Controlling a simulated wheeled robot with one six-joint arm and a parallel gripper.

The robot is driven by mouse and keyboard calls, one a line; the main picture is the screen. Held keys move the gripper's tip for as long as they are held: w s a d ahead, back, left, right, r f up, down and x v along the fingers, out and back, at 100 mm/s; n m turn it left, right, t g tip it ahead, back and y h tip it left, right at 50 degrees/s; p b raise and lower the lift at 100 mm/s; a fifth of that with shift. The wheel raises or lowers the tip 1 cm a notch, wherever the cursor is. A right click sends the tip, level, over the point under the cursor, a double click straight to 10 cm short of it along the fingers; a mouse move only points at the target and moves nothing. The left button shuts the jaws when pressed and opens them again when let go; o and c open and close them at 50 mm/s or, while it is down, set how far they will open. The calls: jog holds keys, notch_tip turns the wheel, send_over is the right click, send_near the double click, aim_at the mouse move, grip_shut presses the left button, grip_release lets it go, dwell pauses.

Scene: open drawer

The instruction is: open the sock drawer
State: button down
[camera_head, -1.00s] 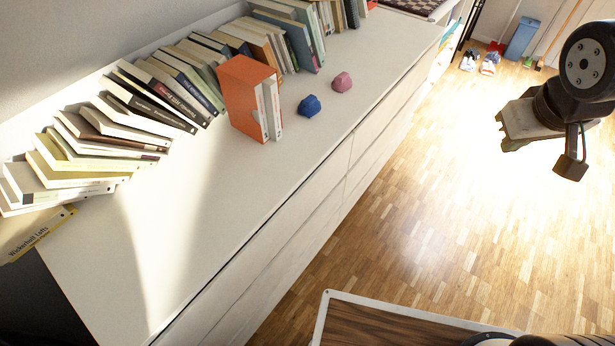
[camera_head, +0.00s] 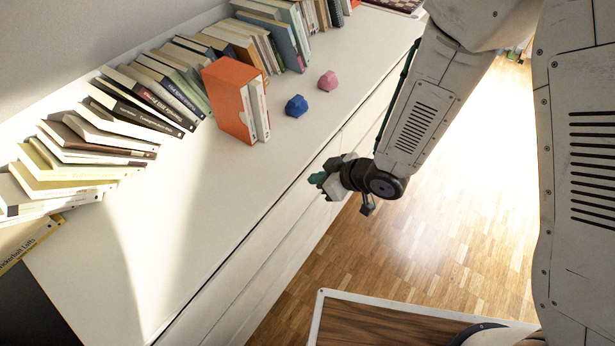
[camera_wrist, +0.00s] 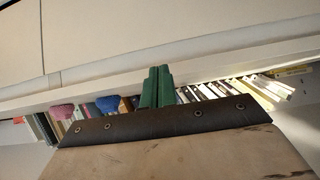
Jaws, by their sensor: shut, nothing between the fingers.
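The white dresser (camera_head: 165,215) runs diagonally through the head view, with its drawer fronts (camera_head: 268,268) facing the floor on the right. The visible fronts look closed, and I cannot tell which is the sock drawer. My gripper (camera_head: 318,181) is at the dresser's front upper edge, around the middle of its length. In the wrist view its green fingers (camera_wrist: 157,88) are together and empty, overlapping the long pale edge of the dresser. Pale drawer fronts (camera_wrist: 150,32) with a seam between two of them fill the top of that view. Contact with the dresser cannot be told.
A row of books (camera_head: 130,115), an orange book box (camera_head: 228,100), a blue lump (camera_head: 296,106) and a pink lump (camera_head: 327,81) are on the dresser top. The wooden floor (camera_head: 400,245) beside the dresser is clear.

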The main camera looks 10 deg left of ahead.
aim_at(297, 184)
jog(key=x, duration=0.9)
jog(key=shift+w, duration=0.1)
